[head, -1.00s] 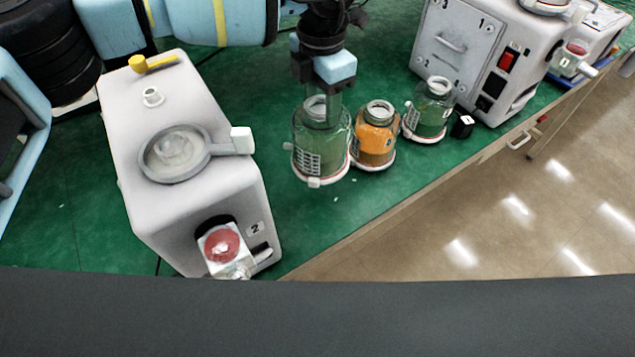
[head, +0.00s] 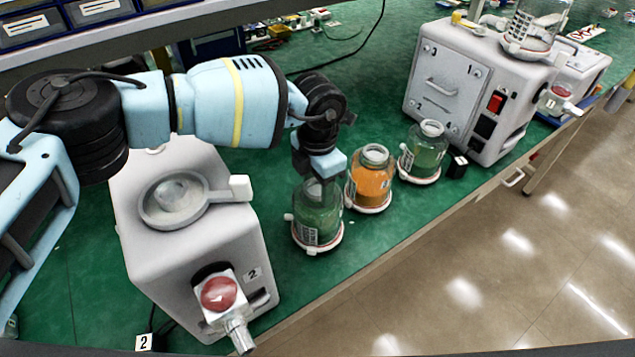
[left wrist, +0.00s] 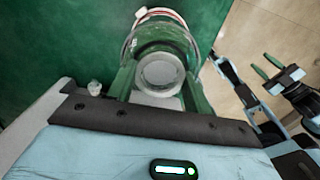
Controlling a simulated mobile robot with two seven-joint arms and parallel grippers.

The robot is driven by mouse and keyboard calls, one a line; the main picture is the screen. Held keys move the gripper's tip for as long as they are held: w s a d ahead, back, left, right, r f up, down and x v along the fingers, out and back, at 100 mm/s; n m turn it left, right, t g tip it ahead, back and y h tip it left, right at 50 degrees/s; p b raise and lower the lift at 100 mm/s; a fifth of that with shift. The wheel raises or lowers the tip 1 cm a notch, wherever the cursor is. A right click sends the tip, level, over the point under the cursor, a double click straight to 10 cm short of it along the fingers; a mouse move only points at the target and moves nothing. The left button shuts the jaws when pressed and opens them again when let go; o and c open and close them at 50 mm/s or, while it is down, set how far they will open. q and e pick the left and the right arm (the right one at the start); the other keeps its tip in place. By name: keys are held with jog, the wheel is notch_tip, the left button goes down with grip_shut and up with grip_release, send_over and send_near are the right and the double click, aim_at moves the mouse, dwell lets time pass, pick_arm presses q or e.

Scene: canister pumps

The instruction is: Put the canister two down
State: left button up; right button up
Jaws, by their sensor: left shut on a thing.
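A green glass canister (head: 317,222) with a white base ring is upright at the near end of a row on the green table. My left gripper (head: 320,178) is above it, shut on its neck. In the left wrist view my left gripper's green fingers lie on both sides of the canister's round mouth (left wrist: 161,72). The base is at or very near the table; I cannot tell whether it touches. No number on it is readable. My right gripper (left wrist: 268,67) shows small at the right of the left wrist view, with its two green fingers apart.
An orange canister (head: 371,185) stands close beside the held one, and another green canister (head: 425,158) stands behind. A pump marked 2 (head: 195,240) is at left. Another pump (head: 465,85) with a glass canister (head: 533,30) on top is at back right. The table's edge runs along the right.

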pick_arm(q)
jog(key=shift+f, duration=0.2)
jog(key=o, duration=1.4)
notch_tip(320, 180, up, 12)
jog(key=shift+r, duration=0.1)
